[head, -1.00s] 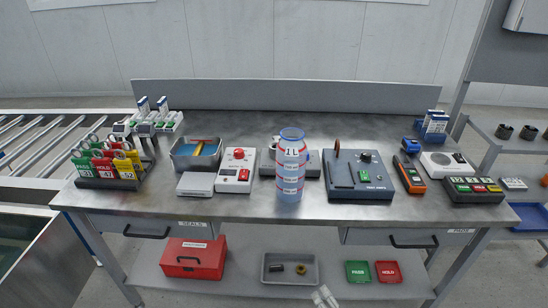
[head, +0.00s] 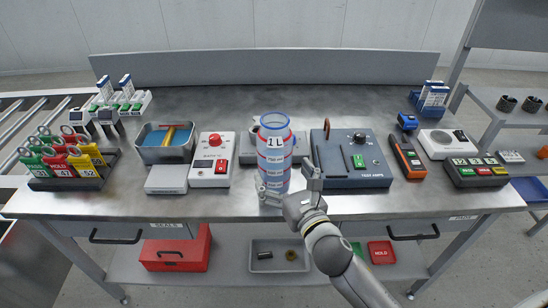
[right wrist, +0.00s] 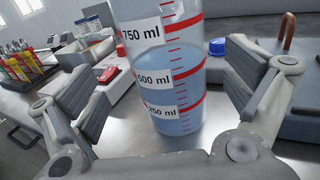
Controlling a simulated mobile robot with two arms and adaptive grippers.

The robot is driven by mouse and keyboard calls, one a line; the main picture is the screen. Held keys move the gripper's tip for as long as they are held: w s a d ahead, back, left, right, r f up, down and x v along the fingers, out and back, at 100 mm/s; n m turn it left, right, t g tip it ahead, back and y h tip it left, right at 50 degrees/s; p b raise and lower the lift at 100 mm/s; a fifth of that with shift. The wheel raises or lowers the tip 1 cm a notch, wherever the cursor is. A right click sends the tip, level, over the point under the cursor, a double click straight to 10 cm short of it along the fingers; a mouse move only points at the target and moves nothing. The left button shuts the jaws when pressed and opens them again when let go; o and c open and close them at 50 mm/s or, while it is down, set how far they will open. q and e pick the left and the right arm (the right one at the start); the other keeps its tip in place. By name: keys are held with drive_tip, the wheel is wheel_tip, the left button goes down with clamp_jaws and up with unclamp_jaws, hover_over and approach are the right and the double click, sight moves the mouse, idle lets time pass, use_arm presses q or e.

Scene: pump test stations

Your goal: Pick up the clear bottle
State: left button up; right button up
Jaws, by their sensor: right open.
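The clear bottle (head: 274,150) stands upright near the front edge of the steel table, with red rings, white volume labels and bluish liquid inside. It also fills the middle of the right wrist view (right wrist: 160,75). My right gripper (head: 289,180) is at the bottle's front in the head view. In the right wrist view its two fingers (right wrist: 165,95) are spread wide, one on each side of the bottle, with gaps showing. The bottle's lower front is partly hidden by the gripper in the head view. My left gripper is not in view.
A dark test box (head: 350,160) stands close on the bottle's right. A white unit with a red knob (head: 211,160) and a tray (head: 166,143) stand on its left. A blue cap (right wrist: 217,46) lies behind the bottle. Tags (head: 68,165) stand at far left.

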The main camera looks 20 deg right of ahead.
drive_tip(key=shift+w, duration=0.5)
drive_tip(key=shift+w+f, duration=0.15)
drive_tip(key=shift+w, duration=1.2)
drive_tip(key=shift+w+f, duration=0.1)
drive_tip(key=shift+w, duration=1.25)
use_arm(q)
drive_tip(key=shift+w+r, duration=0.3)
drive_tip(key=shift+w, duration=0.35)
use_arm(e)
drive_tip(key=c, duration=1.5)
use_arm(q)
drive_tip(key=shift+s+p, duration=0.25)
drive_tip(key=shift+p, duration=0.05)
use_arm(e)
drive_tip(key=shift+r, duration=0.15)
drive_tip(key=shift+c, duration=0.5)
